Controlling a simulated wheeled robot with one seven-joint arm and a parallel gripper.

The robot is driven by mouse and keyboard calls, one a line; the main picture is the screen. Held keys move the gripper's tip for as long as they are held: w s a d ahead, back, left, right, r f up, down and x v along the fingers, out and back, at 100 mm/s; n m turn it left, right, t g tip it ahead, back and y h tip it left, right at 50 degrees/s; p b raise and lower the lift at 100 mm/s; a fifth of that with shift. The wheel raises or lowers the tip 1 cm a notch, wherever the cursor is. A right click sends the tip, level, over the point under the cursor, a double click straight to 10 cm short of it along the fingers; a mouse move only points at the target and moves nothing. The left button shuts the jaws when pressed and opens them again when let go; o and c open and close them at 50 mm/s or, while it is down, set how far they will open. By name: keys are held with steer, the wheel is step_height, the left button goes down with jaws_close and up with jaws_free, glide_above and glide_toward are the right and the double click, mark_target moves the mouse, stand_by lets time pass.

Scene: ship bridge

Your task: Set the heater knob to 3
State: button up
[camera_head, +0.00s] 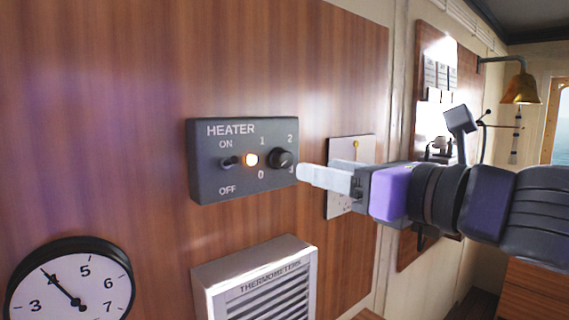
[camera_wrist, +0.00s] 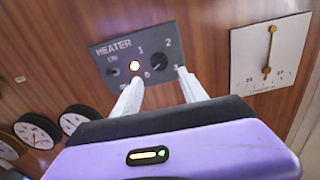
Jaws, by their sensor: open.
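The heater box (camera_head: 215,135) is a dark panel on the wood wall. Its round black knob (camera_head: 281,159) sits at the right, among the numbers 0, 1, 2 and 3. The knob's pointer is too small to read. In the head view my gripper (camera_head: 304,172) reaches in from the right, its fingertips just right of the knob and partly covering the 3. In the wrist view the heater knob (camera_wrist: 159,62) shows beyond and between the two fingertips (camera_wrist: 157,77). The fingers are apart with nothing between them. Contact with the panel cannot be told.
An orange lamp (camera_head: 251,160) glows beside the toggle switch (camera_head: 230,162) on the heater. A thermometers box (camera_head: 256,280) juts out below. A white gauge plate (camera_head: 350,150) is right of the heater. A round dial (camera_head: 70,290) is at lower left.

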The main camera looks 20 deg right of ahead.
mark_target(287, 162)
steer(key=p+x, duration=0.2)
steer(key=x, duration=0.5)
steer(key=shift+s, duration=0.1)
steer(key=shift+w+a+p, duration=0.15)
steer(key=shift+w+p, duration=0.15)
steer(key=shift+w, duration=0.15)
jaws_close()
